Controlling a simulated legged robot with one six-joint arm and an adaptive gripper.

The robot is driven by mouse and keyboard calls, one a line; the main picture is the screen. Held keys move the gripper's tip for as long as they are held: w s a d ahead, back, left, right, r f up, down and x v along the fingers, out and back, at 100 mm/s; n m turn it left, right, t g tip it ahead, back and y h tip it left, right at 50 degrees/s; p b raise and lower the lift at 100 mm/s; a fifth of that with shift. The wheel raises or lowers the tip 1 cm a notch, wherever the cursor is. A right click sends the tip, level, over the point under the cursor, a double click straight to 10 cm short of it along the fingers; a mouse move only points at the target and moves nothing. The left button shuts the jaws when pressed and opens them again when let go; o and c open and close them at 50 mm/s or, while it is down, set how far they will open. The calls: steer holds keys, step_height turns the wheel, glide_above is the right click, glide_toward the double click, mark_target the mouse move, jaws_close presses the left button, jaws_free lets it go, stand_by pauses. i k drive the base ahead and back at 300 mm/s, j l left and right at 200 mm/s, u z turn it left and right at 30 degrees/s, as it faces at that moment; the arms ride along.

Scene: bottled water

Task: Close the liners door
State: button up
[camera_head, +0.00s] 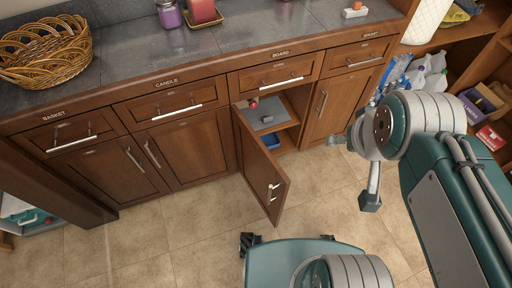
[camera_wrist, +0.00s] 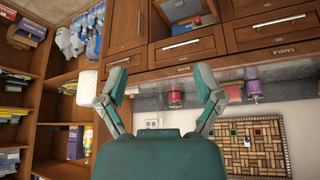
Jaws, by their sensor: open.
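One brown cabinet door (camera_head: 262,165) stands wide open below the drawer marked BOARD, swung out toward me from its left edge. Its metal handle (camera_head: 273,192) is near its free edge. I can read no "liners" label on it. The open compartment (camera_head: 290,110) holds a shelf with a small red item and a grey item. My gripper (camera_wrist: 161,88) is open and empty, its two fingers spread wide in the wrist view. In the head view it is at the right, in front of the cabinets and apart from the open door.
A wicker basket (camera_head: 45,52), purple jar (camera_head: 169,14) and red candle (camera_head: 202,11) stand on the grey countertop (camera_head: 130,50). Neighbouring doors and drawers are shut. Shelves with bottles (camera_head: 428,75) and boxes are at the right. The tiled floor (camera_head: 190,225) left of the open door is clear.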

mark_target(254, 177)
steer(key=l+u, duration=0.15)
steer(key=u, duration=0.25)
steer(key=l+u, duration=0.1)
steer(key=u, duration=0.25)
